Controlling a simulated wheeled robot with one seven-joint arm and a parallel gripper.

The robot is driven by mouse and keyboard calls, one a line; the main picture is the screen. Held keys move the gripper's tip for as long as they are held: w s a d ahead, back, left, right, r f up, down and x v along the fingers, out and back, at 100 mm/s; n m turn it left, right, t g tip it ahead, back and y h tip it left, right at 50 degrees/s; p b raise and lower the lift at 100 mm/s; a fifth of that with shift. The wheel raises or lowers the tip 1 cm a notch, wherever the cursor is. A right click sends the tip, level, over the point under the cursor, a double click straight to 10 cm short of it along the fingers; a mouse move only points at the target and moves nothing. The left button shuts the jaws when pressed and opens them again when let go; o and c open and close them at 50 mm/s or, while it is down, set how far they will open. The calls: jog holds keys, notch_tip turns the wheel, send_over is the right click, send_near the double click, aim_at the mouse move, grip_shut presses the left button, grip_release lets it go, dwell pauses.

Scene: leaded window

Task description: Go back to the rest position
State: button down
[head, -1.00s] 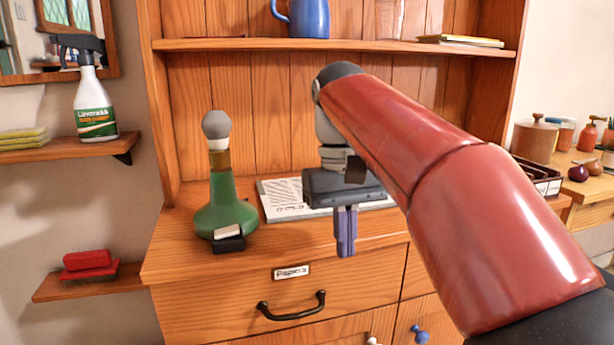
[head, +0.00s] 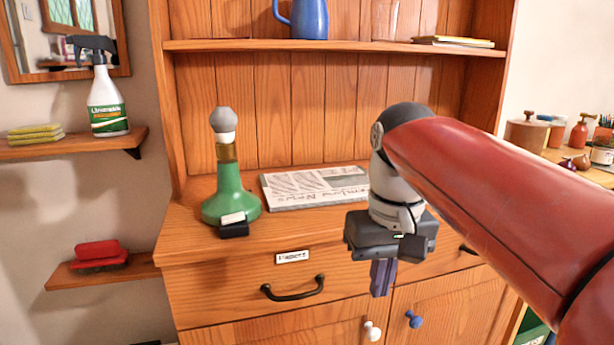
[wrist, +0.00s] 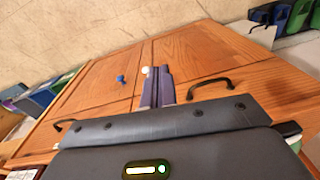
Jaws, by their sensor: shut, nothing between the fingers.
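My gripper (head: 382,280) hangs fingers down in front of the wooden dresser (head: 215,275), to the right of the drawer handle. Its two purple fingers are together with nothing between them. In the wrist view my gripper (wrist: 156,92) shows over the dresser's front, with the white knob (wrist: 146,71) and the blue knob (wrist: 121,79) close beyond its fingertips. My red arm reaches in from the right and hides part of the dresser.
A green bottle (head: 231,190) with a grey top and a newspaper (head: 315,188) are on the dresser top. A black handle (head: 293,289) sticks out from the labelled drawer. Wall shelves at left hold a spray bottle (head: 107,100) and a red brush (head: 98,254).

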jog(key=s+d+f+m+t, duration=0.1)
jog(key=s+d+f+t, duration=0.1)
jog(key=s+f, duration=0.2)
jog(key=s+d+f+m+t, duration=0.1)
jog(key=s+d+f+t, duration=0.2)
jog(key=f, duration=0.7)
jog(key=shift+s, duration=1.25)
